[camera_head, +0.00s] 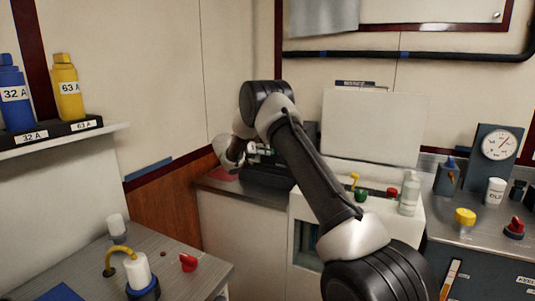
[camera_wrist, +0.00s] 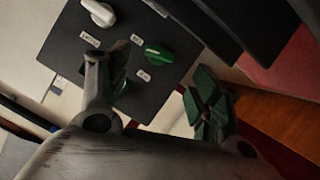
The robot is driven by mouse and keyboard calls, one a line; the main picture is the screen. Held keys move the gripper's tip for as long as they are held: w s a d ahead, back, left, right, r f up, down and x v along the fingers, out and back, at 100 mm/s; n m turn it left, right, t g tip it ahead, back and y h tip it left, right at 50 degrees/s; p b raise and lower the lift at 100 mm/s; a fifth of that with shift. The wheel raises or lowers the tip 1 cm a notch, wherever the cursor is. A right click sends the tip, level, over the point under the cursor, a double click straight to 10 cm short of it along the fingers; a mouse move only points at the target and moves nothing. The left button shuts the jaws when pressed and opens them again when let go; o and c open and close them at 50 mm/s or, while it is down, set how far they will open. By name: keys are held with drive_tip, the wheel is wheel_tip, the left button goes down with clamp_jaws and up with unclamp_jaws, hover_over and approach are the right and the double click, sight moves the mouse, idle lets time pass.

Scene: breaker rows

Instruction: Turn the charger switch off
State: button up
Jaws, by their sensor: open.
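In the wrist view a dark panel (camera_wrist: 62,45) carries a white knob (camera_wrist: 98,12) and a green knob (camera_wrist: 158,52). Small white labels sit beside them, too small to read surely, so I cannot tell which knob is the charger switch. My gripper (camera_wrist: 158,78) is open, with one finger over the panel's lower part and the other past its right edge. The green knob shows between and beyond the fingertips, apart from both. Part of the panel is hidden behind the left finger. In the head view my arm covers most of this area.
In the head view a white cabinet (camera_head: 302,208) with small coloured fittings and a bottle (camera_head: 410,193) stands right of the panel. A gauge (camera_head: 499,145) is farther right. A shelf (camera_head: 60,139) and a bench (camera_head: 190,245) lie left. A wooden wall panel (camera_head: 165,200) is close behind.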

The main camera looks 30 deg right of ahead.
drive_tip(key=x, duration=0.7)
drive_tip(key=shift+w+d+f, duration=0.15)
drive_tip(key=shift+w+d, duration=0.05)
drive_tip(key=shift+d, duration=0.1)
drive_tip(key=c, duration=1)
